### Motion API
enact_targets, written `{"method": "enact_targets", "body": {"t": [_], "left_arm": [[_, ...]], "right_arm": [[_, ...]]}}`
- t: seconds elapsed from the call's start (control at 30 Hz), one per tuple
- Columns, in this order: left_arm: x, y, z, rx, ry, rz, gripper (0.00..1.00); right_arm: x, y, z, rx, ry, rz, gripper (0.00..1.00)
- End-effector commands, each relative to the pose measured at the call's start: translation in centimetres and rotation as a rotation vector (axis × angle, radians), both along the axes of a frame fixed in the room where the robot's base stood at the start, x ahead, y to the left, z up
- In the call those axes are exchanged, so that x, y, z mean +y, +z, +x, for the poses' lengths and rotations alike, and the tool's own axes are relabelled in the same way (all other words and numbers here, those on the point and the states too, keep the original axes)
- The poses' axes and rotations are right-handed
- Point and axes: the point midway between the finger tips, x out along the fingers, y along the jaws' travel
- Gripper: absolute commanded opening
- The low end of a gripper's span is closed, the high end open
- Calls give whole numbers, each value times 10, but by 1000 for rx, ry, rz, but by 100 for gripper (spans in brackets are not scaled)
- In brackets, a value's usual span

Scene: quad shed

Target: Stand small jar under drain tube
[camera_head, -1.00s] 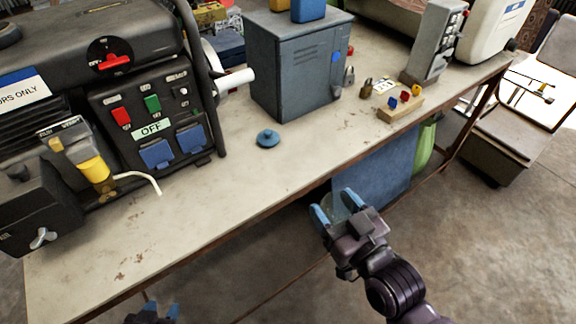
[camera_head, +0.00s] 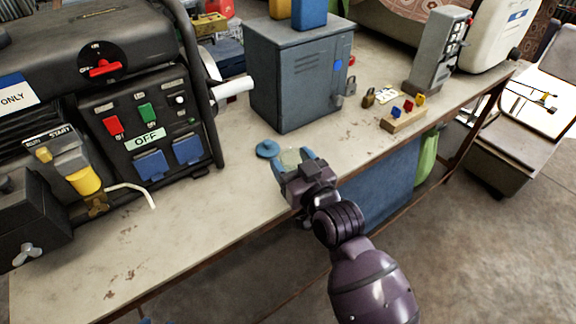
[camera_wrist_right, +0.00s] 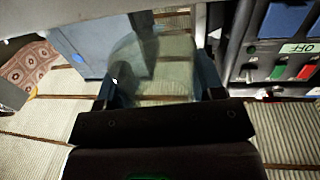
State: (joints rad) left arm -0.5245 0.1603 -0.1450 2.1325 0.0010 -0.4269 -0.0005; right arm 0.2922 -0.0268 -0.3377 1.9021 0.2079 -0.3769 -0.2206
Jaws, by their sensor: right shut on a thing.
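My right gripper (camera_head: 292,162) is shut on the small clear glass jar (camera_head: 291,156) and holds it near the front edge of the bench, beside a round blue lid (camera_head: 267,149). In the right wrist view the see-through jar (camera_wrist_right: 153,68) sits between the two fingers. I cannot tell whether its base touches the bench. The white drain tube (camera_head: 134,188) comes out beside a yellow bowl on the generator, left of the jar, and its free end bends down over the bench. Only a blue sliver of my left gripper (camera_head: 146,321) shows at the bottom edge.
The black generator (camera_head: 95,35) fills the bench's left side. A grey cabinet (camera_head: 290,80) stands behind the lid. A small wooden block with coloured pieces (camera_head: 404,119) lies to the right. The bench top (camera_head: 200,215) is bare between the tube and my right gripper.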

Motion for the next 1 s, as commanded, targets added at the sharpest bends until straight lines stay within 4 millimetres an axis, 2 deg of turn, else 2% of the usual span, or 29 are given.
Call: {"method": "enact_targets", "body": {"t": [0.2, 0.3, 0.4, 0.87, 0.9, 1.0], "left_arm": [[-1, -7, -3, 12, 6, -4, 43], [-1, -12, -5, 22, 9, -6, 43], [-1, -15, -7, 27, 11, -5, 43], [1, -14, -7, 27, 7, -2, 43], [1, -13, -7, 26, 5, 0, 43], [2, -13, -7, 27, 2, 2, 43]], "right_arm": [[11, -1, 19, 1, 1, 2, 36], [9, -23, 16, 7, 0, -2, 36], [9, -32, 16, 4, 0, -1, 36], [9, -36, 16, 0, 0, 0, 36], [9, -35, 16, 0, 0, 0, 68], [9, -35, 16, 0, -1, 0, 83]]}}
